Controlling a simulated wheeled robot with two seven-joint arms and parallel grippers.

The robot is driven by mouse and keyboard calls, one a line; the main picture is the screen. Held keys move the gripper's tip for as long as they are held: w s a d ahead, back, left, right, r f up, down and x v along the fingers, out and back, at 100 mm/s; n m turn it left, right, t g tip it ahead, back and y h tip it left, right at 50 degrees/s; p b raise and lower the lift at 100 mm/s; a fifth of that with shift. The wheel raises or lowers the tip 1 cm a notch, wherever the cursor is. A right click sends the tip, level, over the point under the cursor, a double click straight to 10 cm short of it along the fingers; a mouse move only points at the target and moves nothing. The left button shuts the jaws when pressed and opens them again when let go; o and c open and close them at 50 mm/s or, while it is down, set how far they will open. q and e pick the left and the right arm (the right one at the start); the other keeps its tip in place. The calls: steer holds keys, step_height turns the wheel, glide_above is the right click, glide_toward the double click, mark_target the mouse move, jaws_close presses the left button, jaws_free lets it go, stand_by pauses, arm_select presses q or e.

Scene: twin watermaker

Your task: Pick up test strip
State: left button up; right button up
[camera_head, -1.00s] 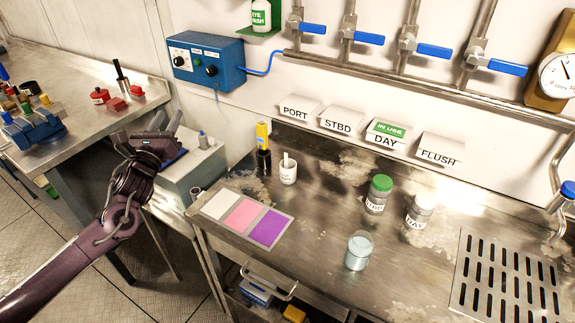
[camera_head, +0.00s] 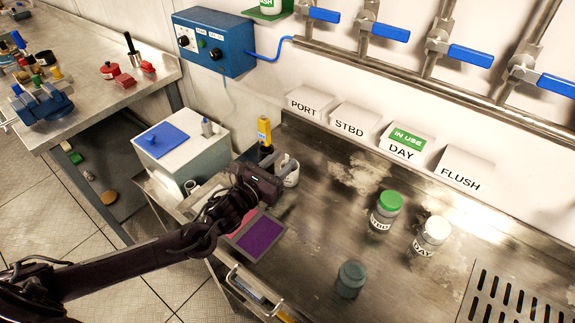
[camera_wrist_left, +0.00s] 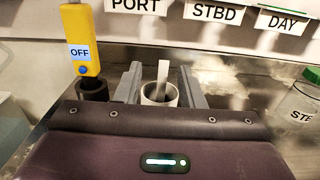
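The test strip (camera_wrist_left: 162,75) is a thin pale stick standing in a small white cup (camera_wrist_left: 158,96) on the steel bench. In the head view the cup (camera_head: 292,179) is partly hidden behind my left gripper (camera_head: 283,163). In the left wrist view my left gripper (camera_wrist_left: 160,85) is open, with one finger on each side of the strip and cup. The fingers appear empty; I cannot tell whether they touch the cup. My right gripper is not in view.
A yellow meter marked OFF (camera_wrist_left: 80,40) stands left of the cup. A green-lidded jar (camera_head: 387,212), a white-lidded jar (camera_head: 431,235) and a beaker (camera_head: 350,280) stand to the right. A color card (camera_head: 260,236) lies under my arm. Labelled holders line the wall.

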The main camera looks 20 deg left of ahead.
mark_target(287, 158)
arm_select(q)
steer(key=p+x, duration=0.1)
steer(key=x, duration=0.2)
steer(key=shift+d+r, duration=0.2)
steer(key=shift+w+d+f, duration=0.15)
steer(key=shift+w+d, duration=0.05)
steer(key=shift+w, duration=0.35)
steer(key=shift+c, duration=0.6)
jaws_close()
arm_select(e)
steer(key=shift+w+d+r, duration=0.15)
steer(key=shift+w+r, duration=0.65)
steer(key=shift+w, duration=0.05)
